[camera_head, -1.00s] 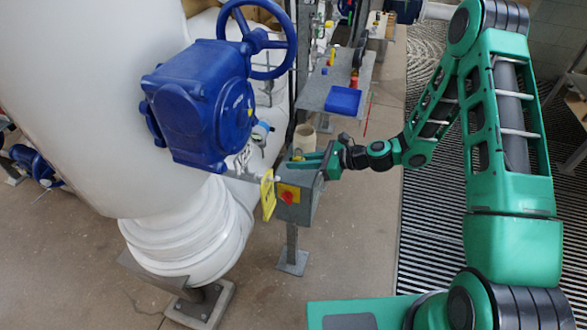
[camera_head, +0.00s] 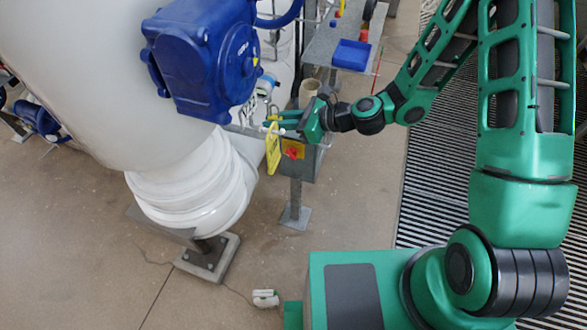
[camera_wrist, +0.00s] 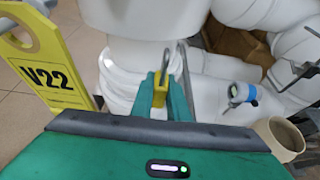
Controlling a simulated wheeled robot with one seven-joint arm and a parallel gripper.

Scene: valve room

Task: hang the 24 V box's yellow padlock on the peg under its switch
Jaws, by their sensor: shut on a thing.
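My gripper (camera_head: 274,122) is shut on a small yellow padlock (camera_wrist: 160,92), which shows between the green fingertips in the wrist view with its metal shackle pointing up. The grey switch box (camera_head: 303,168) stands on a post just below the gripper in the head view. Its front has a red rotary switch (camera_head: 292,153) on a yellow plate. The peg under the switch cannot be made out. Any 24 V marking is not legible.
A large white pipe (camera_head: 100,90) with a blue valve actuator (camera_head: 205,60) stands left of the gripper. A blue-capped gauge (camera_wrist: 242,93) and a beige cylinder (camera_wrist: 278,138) are at the right of the wrist view. A bench with a blue tray (camera_head: 351,54) is behind.

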